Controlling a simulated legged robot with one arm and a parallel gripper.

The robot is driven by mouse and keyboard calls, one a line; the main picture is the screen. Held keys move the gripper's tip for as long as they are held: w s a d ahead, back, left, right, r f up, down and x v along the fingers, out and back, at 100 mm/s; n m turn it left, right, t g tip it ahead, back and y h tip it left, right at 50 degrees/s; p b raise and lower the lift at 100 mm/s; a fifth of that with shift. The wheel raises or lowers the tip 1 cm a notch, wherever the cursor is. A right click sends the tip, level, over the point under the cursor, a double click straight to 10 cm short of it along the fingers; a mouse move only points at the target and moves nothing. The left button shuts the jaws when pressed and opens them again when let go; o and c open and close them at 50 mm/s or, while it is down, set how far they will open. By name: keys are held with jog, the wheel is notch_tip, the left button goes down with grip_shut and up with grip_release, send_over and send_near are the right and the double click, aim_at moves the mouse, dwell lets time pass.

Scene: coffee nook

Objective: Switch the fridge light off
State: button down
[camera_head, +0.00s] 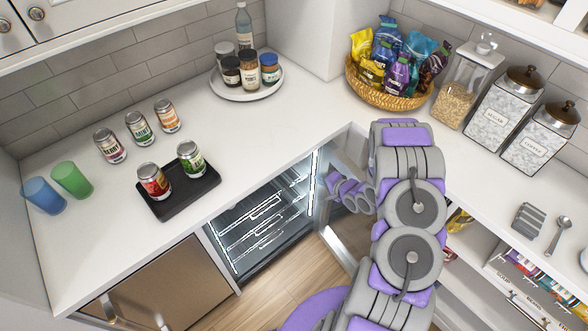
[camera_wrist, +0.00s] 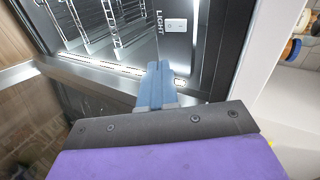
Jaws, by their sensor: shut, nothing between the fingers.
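The small fridge (camera_head: 262,222) under the counter stands open and its inside is lit, with wire shelves showing. In the wrist view, a white rocker switch (camera_wrist: 176,25) sits on the fridge's dark inner wall beside the word LIGHT. My gripper (camera_wrist: 158,68) is shut and empty, its blue-grey fingers pointing into the fridge opening. The fingertips appear below and a little left of the switch in that view, apart from it. In the head view, my wrist is at the fridge's right side; the switch and the fingertips cannot be made out there.
The white counter (camera_head: 240,125) above holds a black tray (camera_head: 180,203) with two cans, more cans, two cups (camera_head: 71,179) and a round tray of jars. A snack basket (camera_head: 391,95) and canisters stand at the right. Open drawers and shelves lie right of my arm.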

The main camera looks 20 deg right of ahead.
jog(key=a+r+b+x, duration=0.1)
jog(key=b+x, duration=0.2)
jog(key=x, duration=1.1)
jog(key=shift+w+a+r+m+t+y, duration=0.2)
jog(key=shift+a+m+t+y, duration=0.1)
jog(key=shift+a+m, duration=0.1)
jog(key=t, duration=0.1)
jog(key=t+y, duration=0.1)
jog(key=t+p, duration=0.1)
jog(key=shift+w+a+f+t, duration=0.15)
jog(key=shift+w+f+t, duration=0.15)
jog(key=shift+f, duration=0.05)
